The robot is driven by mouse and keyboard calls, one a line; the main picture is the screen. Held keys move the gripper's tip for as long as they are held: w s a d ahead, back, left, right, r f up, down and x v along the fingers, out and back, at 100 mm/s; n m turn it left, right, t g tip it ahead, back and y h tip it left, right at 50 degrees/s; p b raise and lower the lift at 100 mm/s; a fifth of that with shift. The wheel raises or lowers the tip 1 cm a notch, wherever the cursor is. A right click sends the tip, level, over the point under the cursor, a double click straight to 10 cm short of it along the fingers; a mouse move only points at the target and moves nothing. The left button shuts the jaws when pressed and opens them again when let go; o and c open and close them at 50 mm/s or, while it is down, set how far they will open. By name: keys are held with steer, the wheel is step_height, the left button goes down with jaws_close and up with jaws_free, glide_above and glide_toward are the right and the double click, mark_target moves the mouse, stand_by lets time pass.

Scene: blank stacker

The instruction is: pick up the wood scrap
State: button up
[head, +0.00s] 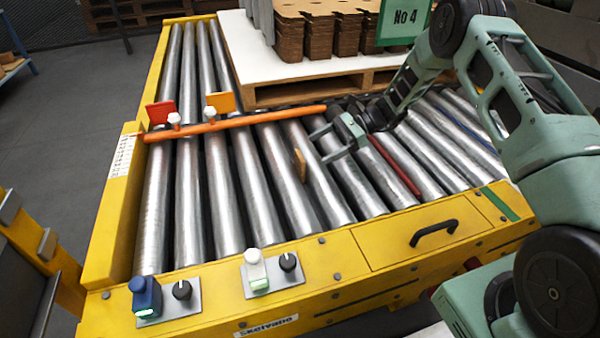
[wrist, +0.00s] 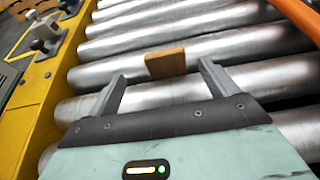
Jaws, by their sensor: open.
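The wood scrap (head: 300,165) is a small brown block on the metal rollers, left of my gripper in the head view. In the wrist view the wood scrap (wrist: 166,63) lies ahead of the fingertips, roughly between their lines. My gripper (head: 318,146) is open and empty, low over the rollers, with its fingers pointing toward the scrap. Its two fingers also show apart in the wrist view (wrist: 162,80). I see a short gap between the fingertips and the scrap in the head view.
An orange bar (head: 240,122) crosses the rollers behind the scrap. A dark red rod (head: 395,165) lies right of my gripper. A pallet (head: 300,92) with stacked brown blanks stands at the back. The yellow frame (head: 330,262) carries knobs and switches in front.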

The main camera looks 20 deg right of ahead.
mark_target(302, 156)
steer(key=b+x, duration=0.2)
steer(key=x, duration=0.1)
steer(key=b+x, duration=0.2)
steer(key=shift+w+d+f, duration=0.1)
steer(key=shift+w+f, duration=0.2)
steer(key=shift+a, duration=0.55)
steer(key=c, duration=1.1)
